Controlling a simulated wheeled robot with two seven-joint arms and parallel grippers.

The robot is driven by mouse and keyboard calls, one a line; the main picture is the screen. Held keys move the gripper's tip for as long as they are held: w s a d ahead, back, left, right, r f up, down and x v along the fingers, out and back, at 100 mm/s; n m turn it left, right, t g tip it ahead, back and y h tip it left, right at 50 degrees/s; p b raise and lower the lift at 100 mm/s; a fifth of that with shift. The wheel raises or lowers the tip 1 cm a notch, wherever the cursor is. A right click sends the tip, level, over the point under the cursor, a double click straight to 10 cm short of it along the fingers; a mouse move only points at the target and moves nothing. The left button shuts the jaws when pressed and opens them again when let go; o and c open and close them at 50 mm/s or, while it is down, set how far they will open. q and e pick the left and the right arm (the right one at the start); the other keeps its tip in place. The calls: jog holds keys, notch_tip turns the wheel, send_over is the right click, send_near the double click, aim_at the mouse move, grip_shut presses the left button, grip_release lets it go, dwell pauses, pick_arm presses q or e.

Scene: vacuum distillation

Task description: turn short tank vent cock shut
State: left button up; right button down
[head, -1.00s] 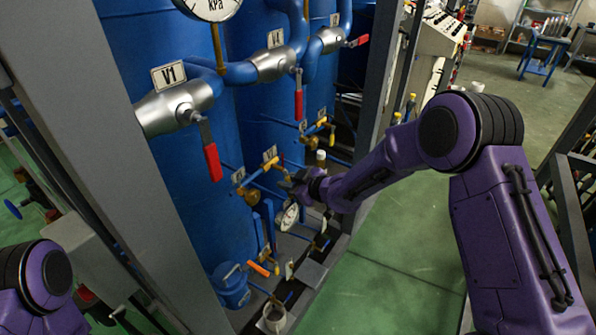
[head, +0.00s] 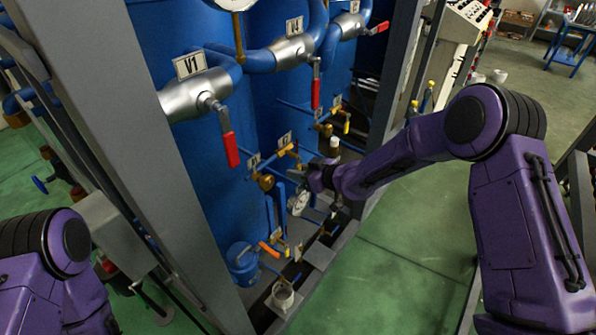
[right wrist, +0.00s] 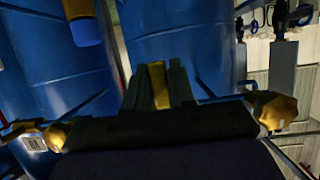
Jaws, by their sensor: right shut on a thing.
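My right gripper (head: 303,174) is in front of the blue tanks, beside the small brass and yellow cocks on the thin blue pipes. In the right wrist view its two dark fingers (right wrist: 159,85) are shut on a yellow cock handle (right wrist: 158,84), which shows as a narrow strip between them. Brass fittings show left (right wrist: 56,136) and right (right wrist: 272,108) of the gripper. In the head view the gripper hides most of the gripped handle, so its angle is unclear. My left arm shows at the lower left, but its gripper is outside the frame.
Large valves with red levers, one labelled V1 (head: 189,65), sit above the cocks. A grey frame post (head: 160,150) stands at left. The green floor (head: 370,275) at right is clear.

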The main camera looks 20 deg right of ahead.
jog(key=c, duration=1)
grip_release()
jog(key=shift+c, duration=0.2)
jog(key=shift+s+d+r, duration=0.1)
jog(key=shift+s+d, duration=0.05)
jog(key=shift+s, duration=0.05)
jog(key=b+v, duration=0.3)
jog(key=v, duration=0.7)
